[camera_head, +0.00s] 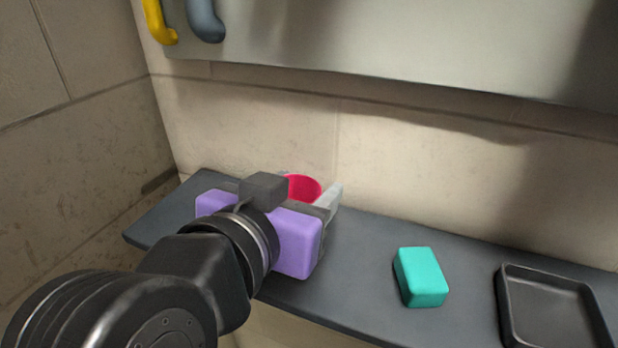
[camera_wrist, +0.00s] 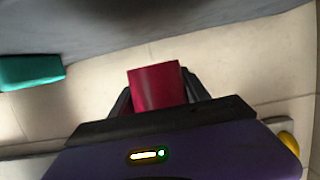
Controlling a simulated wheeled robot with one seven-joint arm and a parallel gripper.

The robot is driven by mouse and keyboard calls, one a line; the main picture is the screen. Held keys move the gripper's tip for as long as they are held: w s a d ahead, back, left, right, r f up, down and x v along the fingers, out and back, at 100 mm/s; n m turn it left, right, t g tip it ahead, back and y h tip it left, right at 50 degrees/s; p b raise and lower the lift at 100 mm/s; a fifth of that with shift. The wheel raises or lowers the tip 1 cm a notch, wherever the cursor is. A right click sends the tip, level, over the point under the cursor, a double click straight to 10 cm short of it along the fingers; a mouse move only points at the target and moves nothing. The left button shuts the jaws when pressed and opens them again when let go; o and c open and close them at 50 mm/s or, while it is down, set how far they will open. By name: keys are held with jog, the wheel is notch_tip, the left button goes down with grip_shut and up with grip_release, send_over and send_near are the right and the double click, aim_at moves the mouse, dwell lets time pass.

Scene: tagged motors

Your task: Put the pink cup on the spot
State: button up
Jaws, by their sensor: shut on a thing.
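The pink cup (camera_head: 303,187) shows in the head view near the back of the dark shelf, partly hidden behind my gripper. In the wrist view the cup (camera_wrist: 155,87) sits between the two fingers. My gripper (camera_head: 311,192) is shut on the cup, with one light finger showing at the cup's right; the fingers also show in the wrist view (camera_wrist: 157,95). I cannot tell whether the cup's base touches the shelf. No marked spot is visible in either view; my arm and gripper hide part of the shelf.
The dark shelf (camera_head: 365,262) runs along the wall. A teal block (camera_head: 420,277) and a black tray (camera_head: 550,312) stand to the right. A grey panel with a yellow hook (camera_head: 158,22) and a grey-blue hook (camera_head: 206,20) hangs above. The shelf between gripper and teal block is clear.

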jog(key=shift+f, duration=2.1)
jog(key=shift+f, duration=0.15)
jog(key=o, duration=1.4)
jog(key=shift+c, duration=0.2)
jog(key=shift+s+a+r, duration=0.1)
jog(key=shift+r, duration=0.1)
jog(key=b+v, duration=0.2)
jog(key=v, duration=1)
